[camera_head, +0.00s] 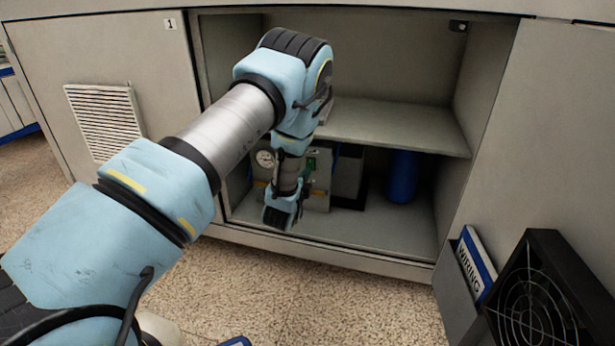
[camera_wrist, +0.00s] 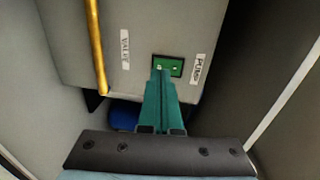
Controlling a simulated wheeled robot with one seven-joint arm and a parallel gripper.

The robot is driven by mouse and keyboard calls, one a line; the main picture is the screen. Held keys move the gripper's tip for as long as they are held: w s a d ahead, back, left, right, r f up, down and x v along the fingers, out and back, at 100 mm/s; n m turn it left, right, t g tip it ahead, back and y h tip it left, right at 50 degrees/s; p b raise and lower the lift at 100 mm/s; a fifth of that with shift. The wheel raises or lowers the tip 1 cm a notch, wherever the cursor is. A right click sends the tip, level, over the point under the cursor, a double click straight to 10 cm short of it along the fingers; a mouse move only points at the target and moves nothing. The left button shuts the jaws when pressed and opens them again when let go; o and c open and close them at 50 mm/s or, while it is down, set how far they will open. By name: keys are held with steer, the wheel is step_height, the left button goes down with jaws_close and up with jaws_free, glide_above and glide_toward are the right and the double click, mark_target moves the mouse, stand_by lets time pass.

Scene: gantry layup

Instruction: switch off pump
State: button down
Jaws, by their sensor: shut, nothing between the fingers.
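A grey box (camera_head: 321,187) stands on the cabinet floor, partly hidden behind my arm. Its green switch (camera_head: 311,164) shows just right of my wrist. In the wrist view the green switch (camera_wrist: 175,64) sits in a dark frame beside a "PUMP" label (camera_wrist: 197,69). My gripper (camera_wrist: 162,73) has its teal fingers shut together, with nothing between them. Their tips overlap the lower left part of the switch; I cannot tell whether they touch it. The fingers hide part of the switch, so its setting is unclear.
A yellow bar (camera_wrist: 96,45) and a "VALVE" label (camera_wrist: 125,50) are left of the switch. The head view shows a gauge (camera_head: 265,158), a blue cylinder (camera_head: 403,177) and a shelf (camera_head: 400,127) above. A black fan (camera_head: 535,305) and a wiring binder (camera_head: 476,262) stand outside, right.

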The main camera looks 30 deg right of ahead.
mark_target(310, 164)
steer(key=shift+x, duration=0.95)
steer(key=shift+w+d+b, duration=0.25)
steer(key=shift+w+b, duration=0.1)
steer(key=shift+b, duration=0.15)
steer(key=shift+f, duration=0.1)
